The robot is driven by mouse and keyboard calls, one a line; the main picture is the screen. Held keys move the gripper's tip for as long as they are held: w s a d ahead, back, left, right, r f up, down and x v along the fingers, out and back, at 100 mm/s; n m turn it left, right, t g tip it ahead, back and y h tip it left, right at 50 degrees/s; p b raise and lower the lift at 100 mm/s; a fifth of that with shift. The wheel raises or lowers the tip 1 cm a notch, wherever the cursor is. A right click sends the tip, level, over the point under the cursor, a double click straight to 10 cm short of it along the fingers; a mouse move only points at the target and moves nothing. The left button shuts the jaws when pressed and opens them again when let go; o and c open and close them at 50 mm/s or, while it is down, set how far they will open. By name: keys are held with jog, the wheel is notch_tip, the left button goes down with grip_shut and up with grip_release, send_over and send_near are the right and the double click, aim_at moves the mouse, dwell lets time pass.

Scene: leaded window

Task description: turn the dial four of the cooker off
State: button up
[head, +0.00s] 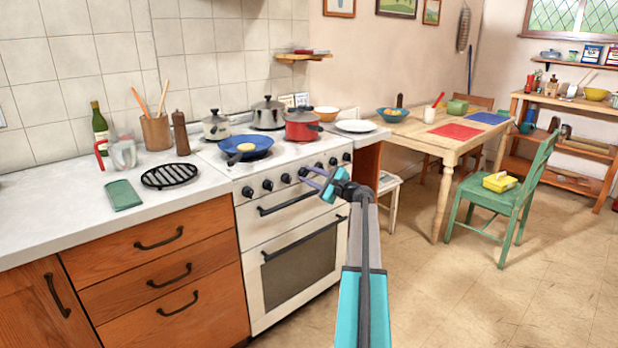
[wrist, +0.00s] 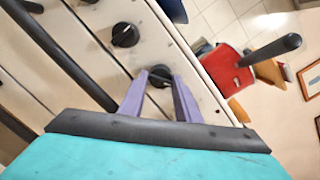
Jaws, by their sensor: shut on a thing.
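The white cooker (head: 300,262) stands in the middle of the head view, with a row of black dials along its front panel. My gripper (head: 308,178) is at this panel, right of the middle of the row. In the wrist view its two purple fingers reach down on either side of a black dial (wrist: 160,75) and are shut on it. The fingers hide part of this dial, and I cannot read its setting. Another black dial (wrist: 125,35) sits free beside it.
A blue pan (head: 246,147), a red pot (head: 302,126) and other pots stand on the cooktop. The oven handle (head: 305,238) and a drawer handle (head: 288,202) stick out below the dials. The floor to the right is open up to the green chair (head: 505,195).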

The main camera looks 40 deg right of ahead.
jog(key=shift+n+b, duration=0.3)
jog(key=shift+n, duration=0.1)
jog(key=n+b, duration=0.4)
jog(key=n, duration=0.1)
jog(key=shift+d, duration=0.1)
jog(key=n+b, duration=0.2)
jog(key=n, duration=0.1)
jog(key=n+h+b, duration=0.1)
jog(key=b, duration=0.1)
jog(key=shift+r+n+g, duration=0.25)
jog(key=shift+n+g, duration=0.05)
jog(key=shift+g, duration=0.1)
jog(key=shift+r+n+b, duration=0.1)
jog(key=shift+n+b, duration=0.25)
jog(key=shift+n, duration=0.05)
jog(key=o, duration=1)
jog(key=shift+r, duration=0.1)
